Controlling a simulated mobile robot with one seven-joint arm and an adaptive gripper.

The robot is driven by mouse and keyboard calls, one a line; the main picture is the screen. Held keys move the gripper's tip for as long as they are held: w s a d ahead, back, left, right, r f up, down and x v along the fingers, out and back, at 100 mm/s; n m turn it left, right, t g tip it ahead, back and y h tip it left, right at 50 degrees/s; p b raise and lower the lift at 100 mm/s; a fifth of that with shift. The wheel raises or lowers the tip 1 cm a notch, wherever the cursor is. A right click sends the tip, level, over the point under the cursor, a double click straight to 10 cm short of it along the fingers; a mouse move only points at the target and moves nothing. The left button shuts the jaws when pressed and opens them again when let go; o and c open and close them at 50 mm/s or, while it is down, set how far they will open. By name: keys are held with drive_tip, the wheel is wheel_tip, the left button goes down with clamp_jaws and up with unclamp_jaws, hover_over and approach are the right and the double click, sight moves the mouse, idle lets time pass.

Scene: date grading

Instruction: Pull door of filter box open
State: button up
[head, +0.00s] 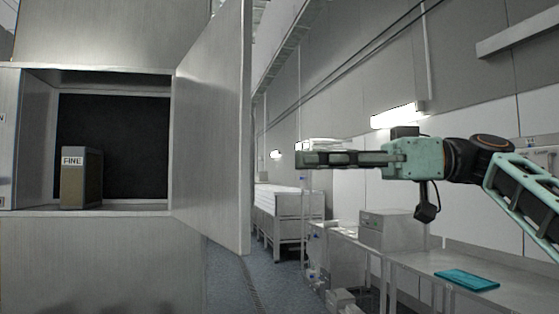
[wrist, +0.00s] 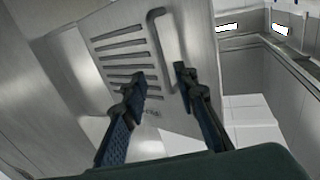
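The filter box (head: 20,215) stands at the left in the head view with its front open. Its grey metal door (head: 212,120) is swung wide out at the opening's right side. In the wrist view the door (wrist: 120,35) shows slots and a bar handle (wrist: 160,38) on its outer face; the handle is hidden in the head view. My gripper (head: 300,159) points left, to the right of the door edge with a gap in the picture. In the wrist view my gripper (wrist: 158,77) is open, its fingers apart and empty, with the handle beyond the fingertips.
A block labelled FINE (head: 80,178) stands inside the filter box. A pale, long table (head: 290,207) stands farther back. Floor shows between door and bench.

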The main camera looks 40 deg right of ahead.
drive_tip(key=shift+v, duration=1.15)
